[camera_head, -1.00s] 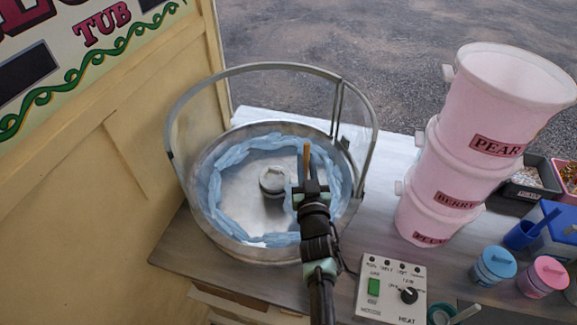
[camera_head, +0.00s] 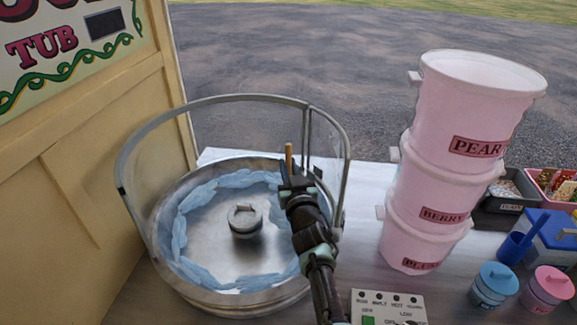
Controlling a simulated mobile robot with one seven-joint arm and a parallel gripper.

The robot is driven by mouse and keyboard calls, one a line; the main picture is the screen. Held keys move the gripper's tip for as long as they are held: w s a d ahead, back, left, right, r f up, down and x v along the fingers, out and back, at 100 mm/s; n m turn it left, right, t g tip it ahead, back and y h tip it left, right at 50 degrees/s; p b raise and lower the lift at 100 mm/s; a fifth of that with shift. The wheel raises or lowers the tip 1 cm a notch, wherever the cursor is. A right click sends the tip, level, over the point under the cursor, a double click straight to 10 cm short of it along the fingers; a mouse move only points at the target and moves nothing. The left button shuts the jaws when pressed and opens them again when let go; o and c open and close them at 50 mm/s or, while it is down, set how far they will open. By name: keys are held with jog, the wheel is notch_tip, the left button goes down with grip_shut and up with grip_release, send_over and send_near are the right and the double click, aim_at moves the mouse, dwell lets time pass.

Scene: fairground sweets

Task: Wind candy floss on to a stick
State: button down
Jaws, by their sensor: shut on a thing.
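The candy floss machine is a round metal bowl (camera_head: 262,304) with a clear curved guard around its back. A ring of pale blue candy floss (camera_head: 190,272) lies around the inside of the bowl wall. A metal spinner head (camera_head: 245,220) stands in the bowl's middle. My gripper (camera_head: 290,180) is shut on a thin wooden stick (camera_head: 289,156), which points up from the jaws. The gripper is over the right part of the bowl and hides some of the ring. I see no floss on the stick's visible tip; its lower part is hidden.
A control box (camera_head: 388,304) stands in front right of the bowl. A stack of pink tubs (camera_head: 407,262) rises to the right. A blue-lidded jar (camera_head: 494,288), a pink-lidded jar (camera_head: 548,291) and trays of sweets stand further right. A cream panel (camera_head: 90,200) closes the left side.

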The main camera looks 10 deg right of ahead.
jog(key=s+a+p, duration=0.2)
jog(key=s+a, duration=0.9)
jog(key=shift+s+a, duration=0.25)
jog(key=shift+s, duration=0.05)
jog(key=shift+r, duration=0.1)
